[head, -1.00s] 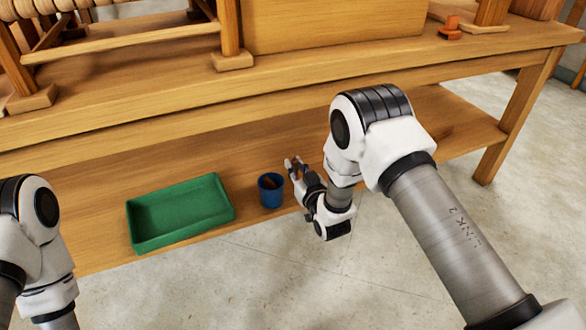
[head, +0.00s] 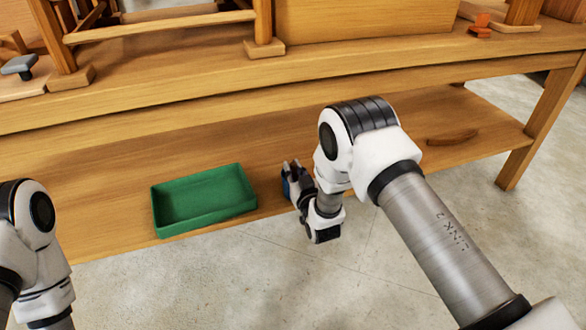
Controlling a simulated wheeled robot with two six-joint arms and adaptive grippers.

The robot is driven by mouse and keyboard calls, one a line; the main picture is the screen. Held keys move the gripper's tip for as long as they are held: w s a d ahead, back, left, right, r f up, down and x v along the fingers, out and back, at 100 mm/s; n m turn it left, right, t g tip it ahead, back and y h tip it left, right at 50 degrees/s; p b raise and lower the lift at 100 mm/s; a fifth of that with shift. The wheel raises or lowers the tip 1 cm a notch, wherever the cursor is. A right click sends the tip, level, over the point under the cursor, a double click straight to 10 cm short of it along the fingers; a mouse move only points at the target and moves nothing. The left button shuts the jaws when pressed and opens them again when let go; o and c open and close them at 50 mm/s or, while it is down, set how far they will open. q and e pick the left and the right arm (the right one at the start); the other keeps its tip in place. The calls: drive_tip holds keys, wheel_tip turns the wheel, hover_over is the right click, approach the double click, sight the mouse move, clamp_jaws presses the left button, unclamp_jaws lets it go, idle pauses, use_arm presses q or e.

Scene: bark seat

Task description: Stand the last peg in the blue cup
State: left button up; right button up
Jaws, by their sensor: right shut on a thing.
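The blue cup (head: 285,188) stands on the low shelf just right of the green tray. Only a sliver of it shows, as my right gripper covers most of it. My right gripper (head: 291,166) is at the cup, its fingers over the cup's rim area, and is shut on the peg. The peg is hidden between the fingers, so its tilt and how deep it sits cannot be told. My left gripper is out of view; only my left arm shows at the left edge.
The empty green tray (head: 203,203) lies on the shelf (head: 110,205) left of the cup. A curved brown wooden piece (head: 453,137) lies on the shelf at the right. The workbench top (head: 350,65) overhangs the shelf behind. An orange item (head: 480,27) sits on the bench.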

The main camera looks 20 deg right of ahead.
drive_tip(key=o, duration=0.8)
drive_tip(key=shift+s, duration=0.1)
drive_tip(key=s, duration=1.2)
drive_tip(key=shift+d, duration=0.25)
drive_tip(key=shift+w, duration=0.1)
